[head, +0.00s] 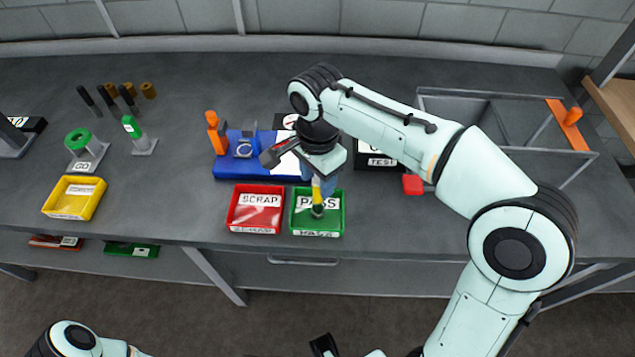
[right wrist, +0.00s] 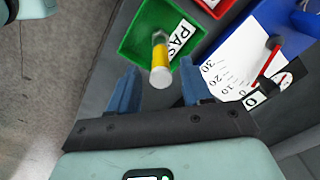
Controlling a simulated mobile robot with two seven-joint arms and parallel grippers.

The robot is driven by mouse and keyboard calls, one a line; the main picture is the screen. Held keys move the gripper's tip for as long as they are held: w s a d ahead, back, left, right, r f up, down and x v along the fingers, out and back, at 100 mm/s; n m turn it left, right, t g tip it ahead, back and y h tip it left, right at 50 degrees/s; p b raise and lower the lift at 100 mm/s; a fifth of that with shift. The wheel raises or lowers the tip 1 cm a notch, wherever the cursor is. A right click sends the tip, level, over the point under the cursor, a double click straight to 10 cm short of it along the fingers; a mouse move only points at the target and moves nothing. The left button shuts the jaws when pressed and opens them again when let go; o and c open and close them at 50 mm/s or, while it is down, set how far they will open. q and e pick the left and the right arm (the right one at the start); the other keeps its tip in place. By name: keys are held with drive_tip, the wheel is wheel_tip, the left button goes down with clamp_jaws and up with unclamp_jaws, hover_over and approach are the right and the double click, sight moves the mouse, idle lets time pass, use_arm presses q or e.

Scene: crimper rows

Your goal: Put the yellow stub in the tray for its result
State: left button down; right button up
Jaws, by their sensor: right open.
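My right gripper (head: 318,180) is open above the tray. In the right wrist view its blue fingers (right wrist: 157,90) are spread apart on either side of the stub, with gaps. Whether the stub rests on the floor is hard to tell.
A red SCRAP tray (head: 256,190) is just left of the PASS tray. Behind is a blue tester (head: 228,165) with a scale and red needle (right wrist: 266,66). A yellow tray (head: 92,184) and GO gauge (head: 82,165) are left; a red button (head: 412,184) is right.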

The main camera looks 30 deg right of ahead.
wheel_tip(320, 180, up, 9)
drive_tip(key=shift+f+p, duration=0.1)
drive_tip(key=shift+p, duration=0.9)
use_arm(q)
drive_tip(key=shift+w+r, duration=0.25)
drive_tip(key=shift+r, duration=0.35)
drive_tip(key=shift+w+r, duration=0.25)
drive_tip(key=shift+r, duration=0.35)
drive_tip(key=shift+s, duration=0.1)
